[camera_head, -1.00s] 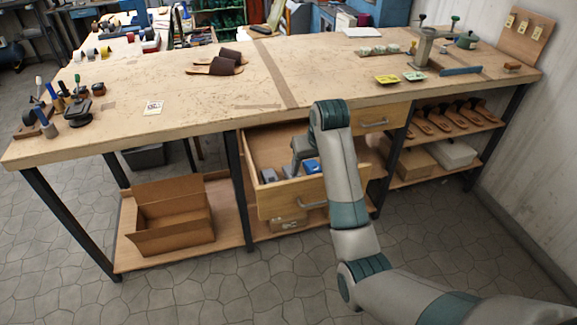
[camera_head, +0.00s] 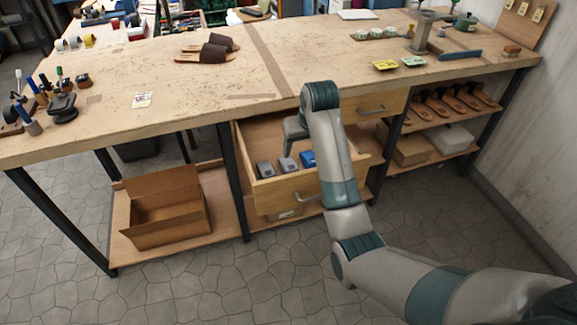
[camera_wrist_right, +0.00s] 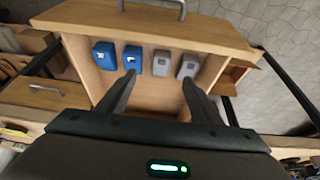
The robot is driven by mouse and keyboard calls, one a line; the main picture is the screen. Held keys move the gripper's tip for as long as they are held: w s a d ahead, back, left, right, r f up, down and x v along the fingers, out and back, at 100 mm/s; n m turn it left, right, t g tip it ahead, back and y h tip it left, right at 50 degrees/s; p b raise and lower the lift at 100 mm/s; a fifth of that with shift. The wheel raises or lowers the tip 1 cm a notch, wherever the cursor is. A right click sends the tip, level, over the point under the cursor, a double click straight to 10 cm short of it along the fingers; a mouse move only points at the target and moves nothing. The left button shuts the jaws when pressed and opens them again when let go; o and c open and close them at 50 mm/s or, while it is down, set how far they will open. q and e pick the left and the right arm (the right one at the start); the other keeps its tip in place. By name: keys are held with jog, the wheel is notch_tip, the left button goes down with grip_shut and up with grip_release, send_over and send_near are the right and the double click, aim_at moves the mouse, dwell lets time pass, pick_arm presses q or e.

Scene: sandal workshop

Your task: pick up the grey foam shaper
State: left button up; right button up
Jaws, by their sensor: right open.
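Two grey blocks, which look like the grey foam shapers, lie side by side in the open drawer (camera_head: 330,187). One grey block (camera_head: 264,169) is at the left in the head view, and the other grey block (camera_head: 287,164) is beside it. In the right wrist view they are the right-hand block (camera_wrist_right: 188,66) and its neighbour (camera_wrist_right: 160,62). Blue blocks with white marks (camera_wrist_right: 103,54) lie in the same row. My right gripper (camera_wrist_right: 158,79) is open and empty over the drawer, its fingers pointing toward the row. My left gripper is not in view.
The drawer's front wall with its handle (camera_head: 307,197) stands beyond the row in the wrist view. The workbench top (camera_head: 190,85) overhangs the drawer. An open cardboard box (camera_head: 165,222) is on the lower shelf. Brown sandals (camera_head: 210,48) lie on the bench.

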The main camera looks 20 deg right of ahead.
jog(key=p, duration=0.2)
send_near(292, 169)
jog(key=x, duration=0.3)
jog(key=shift+w+d+f, duration=0.2)
jog(key=shift+d+f, duration=0.05)
jog(key=shift+f, duration=0.25)
jog(key=shift+f, duration=0.1)
jog(key=shift+w+a+f+p, duration=0.15)
jog(key=shift+w+f+p, duration=0.15)
jog(key=shift+f+p, duration=0.25)
jog(key=shift+p+x, duration=0.45)
jog(key=shift+x, duration=1.4)
jog(key=shift+a, duration=0.15)
jog(key=c, duration=1.1)
